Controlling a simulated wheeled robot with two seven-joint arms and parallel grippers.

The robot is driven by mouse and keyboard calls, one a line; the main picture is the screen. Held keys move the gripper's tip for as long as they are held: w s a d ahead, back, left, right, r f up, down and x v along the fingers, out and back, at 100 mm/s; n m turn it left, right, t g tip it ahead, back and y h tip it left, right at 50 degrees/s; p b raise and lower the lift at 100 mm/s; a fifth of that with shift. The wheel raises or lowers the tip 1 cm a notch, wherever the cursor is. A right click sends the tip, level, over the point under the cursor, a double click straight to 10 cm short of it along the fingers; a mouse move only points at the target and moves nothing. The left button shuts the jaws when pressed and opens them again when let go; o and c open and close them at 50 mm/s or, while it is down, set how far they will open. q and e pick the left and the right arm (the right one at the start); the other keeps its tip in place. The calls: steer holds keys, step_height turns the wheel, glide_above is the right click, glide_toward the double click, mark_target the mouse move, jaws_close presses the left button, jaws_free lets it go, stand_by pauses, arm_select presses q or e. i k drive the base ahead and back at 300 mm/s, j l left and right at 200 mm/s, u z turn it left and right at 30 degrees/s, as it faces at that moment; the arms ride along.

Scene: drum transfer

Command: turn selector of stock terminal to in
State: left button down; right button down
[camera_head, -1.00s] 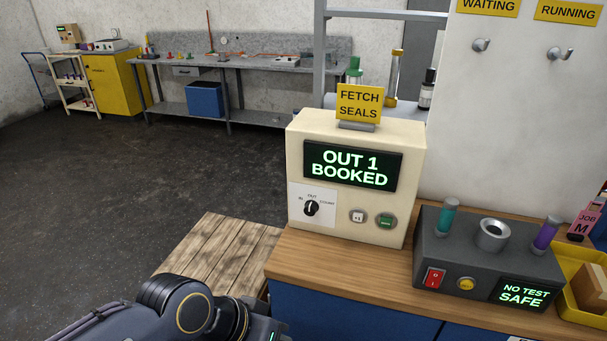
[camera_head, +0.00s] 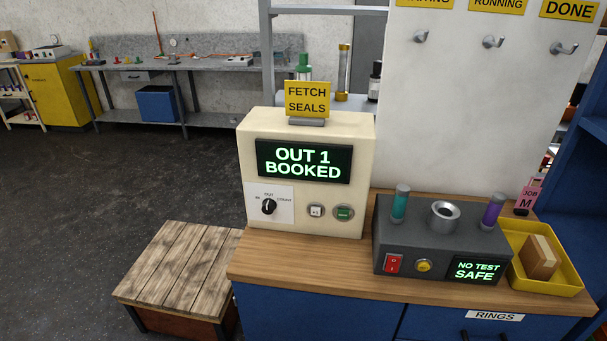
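The stock terminal (camera_head: 306,215) is a cream box standing on the left part of a wooden-topped bench. Its screen (camera_head: 303,162) reads "OUT 1 BOOKED" in green. The selector (camera_head: 269,207) is a black knob on a white plate at the terminal's lower left, with marks for IN at left, OUT at top and COUNT at right. Its pointer appears to be near OUT, but it is small. A white button (camera_head: 316,211) and a green button (camera_head: 343,213) sit to the right of the selector. Neither of my grippers shows in the head view.
A dark test box (camera_head: 440,238) with a "NO TEST SAFE" display stands right of the terminal. A yellow tray (camera_head: 552,288) holding a block is farther right. A wooden pallet-like platform (camera_head: 175,262) lies left of the bench. Open floor extends behind it.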

mark_target(268, 205)
steer(key=i+j+u, duration=0.1)
steer(key=j+u, duration=0.15)
steer(key=i+j+u, duration=0.1)
steer(key=j+u, duration=0.15)
steer(key=j, duration=0.15)
steer(key=i+j+u, duration=0.15)
steer(key=u, duration=0.15)
steer(key=j, duration=0.1)
